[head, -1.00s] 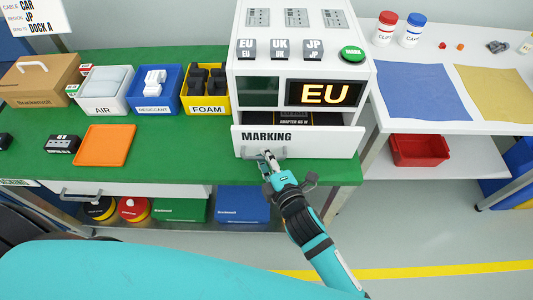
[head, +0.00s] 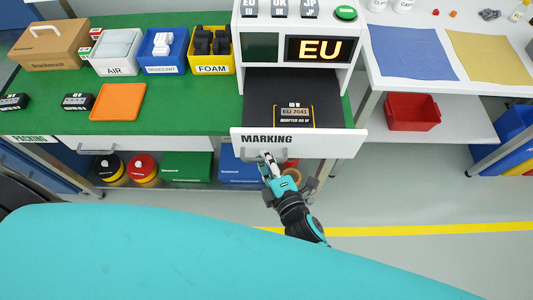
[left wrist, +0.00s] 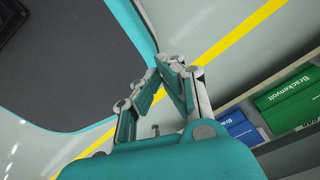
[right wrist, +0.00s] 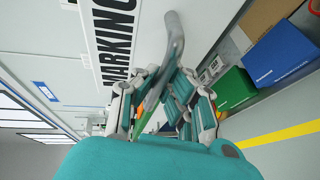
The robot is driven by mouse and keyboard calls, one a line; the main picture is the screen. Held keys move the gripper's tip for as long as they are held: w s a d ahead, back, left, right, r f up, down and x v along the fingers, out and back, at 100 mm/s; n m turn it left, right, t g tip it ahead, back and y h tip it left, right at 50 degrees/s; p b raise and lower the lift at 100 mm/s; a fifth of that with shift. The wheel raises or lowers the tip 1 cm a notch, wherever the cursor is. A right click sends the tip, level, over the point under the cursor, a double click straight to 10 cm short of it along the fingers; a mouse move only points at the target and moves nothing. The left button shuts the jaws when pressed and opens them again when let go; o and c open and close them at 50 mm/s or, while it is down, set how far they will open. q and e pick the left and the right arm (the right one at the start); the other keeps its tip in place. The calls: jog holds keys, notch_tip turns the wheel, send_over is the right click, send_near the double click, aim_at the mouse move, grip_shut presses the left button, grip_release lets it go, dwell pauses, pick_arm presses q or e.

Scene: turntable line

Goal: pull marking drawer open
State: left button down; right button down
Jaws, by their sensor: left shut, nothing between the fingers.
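The marking drawer (head: 325,146) has a white front lettered MARKING and stands well out of the white machine, its dark inside showing. My right gripper (head: 268,164) is at the left part of the drawer front. In the right wrist view the grey bar handle (right wrist: 175,38) runs between the fingers of my right gripper (right wrist: 160,95), which are shut on it. My left gripper (left wrist: 172,75) shows only in the left wrist view, shut and empty, above the floor and away from the drawer.
The green bench (head: 190,112) carries an orange tray (head: 118,102), bins of air, desiccant and foam, and a brown case (head: 48,50). A white table at right holds a blue mat (head: 412,53), with a red bin (head: 412,111) below. Floor in front is open.

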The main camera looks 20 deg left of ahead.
jog(key=c, duration=1.4)
grip_release()
jog(key=v, duration=1.2)
jog(key=shift+r, duration=0.1)
jog(key=s+d+f+m+g+h, duration=0.1)
jog(key=d+f+m+g+h, duration=0.35)
jog(key=f, duration=1.05)
jog(key=s+d+f+m+h, duration=0.15)
jog(key=d+f+m, duration=0.45)
jog(key=d+f, duration=0.65)
jog(key=s+d+f+m+g+h, duration=0.1)
jog(key=s+d+f+m+g, duration=0.1)
jog(key=s+f, duration=0.4)
jog(key=s+d+f+m+g+h, duration=0.1)
jog(key=s+d+f+m+g, duration=0.1)
jog(key=s+d+f+m, duration=0.2)
jog(key=s+d+f+m+g+h, duration=0.2)
jog(key=s+d+f+m, duration=0.1)
jog(key=s+f+m, duration=0.3)
jog(key=shift+s+d+f+g, duration=0.1)
jog(key=shift+s+f, duration=0.25)
jog(key=shift+s, duration=0.35)
jog(key=shift+s+d+f+g, duration=0.15)
jog(key=shift+s+f, duration=0.25)
jog(key=shift+s, duration=0.35)
jog(key=shift+s+d+f+g, duration=0.1)
jog(key=shift+s+f, duration=0.25)
jog(key=shift+s, duration=0.35)
